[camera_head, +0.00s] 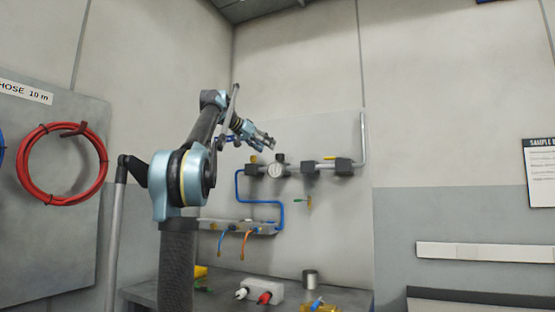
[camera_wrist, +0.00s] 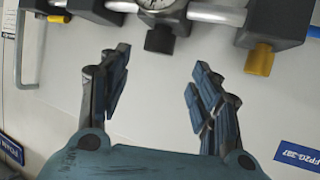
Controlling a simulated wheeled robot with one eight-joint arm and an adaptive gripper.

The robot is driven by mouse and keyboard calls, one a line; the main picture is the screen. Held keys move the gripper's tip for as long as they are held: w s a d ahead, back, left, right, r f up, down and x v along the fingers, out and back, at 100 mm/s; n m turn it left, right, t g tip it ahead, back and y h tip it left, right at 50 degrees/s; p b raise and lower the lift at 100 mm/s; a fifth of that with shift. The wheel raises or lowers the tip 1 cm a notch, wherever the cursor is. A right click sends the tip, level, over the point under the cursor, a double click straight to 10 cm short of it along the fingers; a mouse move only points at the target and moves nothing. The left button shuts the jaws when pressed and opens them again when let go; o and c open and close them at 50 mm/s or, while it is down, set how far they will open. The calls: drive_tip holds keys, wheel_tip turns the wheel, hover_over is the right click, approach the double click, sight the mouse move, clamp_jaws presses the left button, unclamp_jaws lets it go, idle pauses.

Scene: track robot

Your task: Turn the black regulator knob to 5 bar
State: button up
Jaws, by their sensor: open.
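The black regulator knob (camera_head: 280,157) sits on top of the regulator, above the round white pressure gauge (camera_head: 273,171), on the wall pipe. In the wrist view, turned upside down, the knob (camera_wrist: 159,40) appears just below the gauge (camera_wrist: 155,3), which is cut by the top edge. The gauge reading is not legible. My gripper (camera_head: 268,142) is open and empty, up and left of the knob in the head view. In the wrist view its fingers (camera_wrist: 161,62) are spread, with the knob beyond the gap between their tips, apart from both.
A yellow valve handle (camera_wrist: 259,60) is beside the knob in the wrist view. Another yellow lever (camera_head: 329,158) is further right on the pipe. A blue hose (camera_head: 238,185) runs down to a manifold (camera_head: 240,227). A bench below holds a metal cup (camera_head: 309,279) and small parts.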

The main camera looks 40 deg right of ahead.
sight(280, 155)
drive_tip(key=x, duration=1)
drive_tip(key=shift+r, duration=0.1)
drive_tip(key=c, duration=1.1)
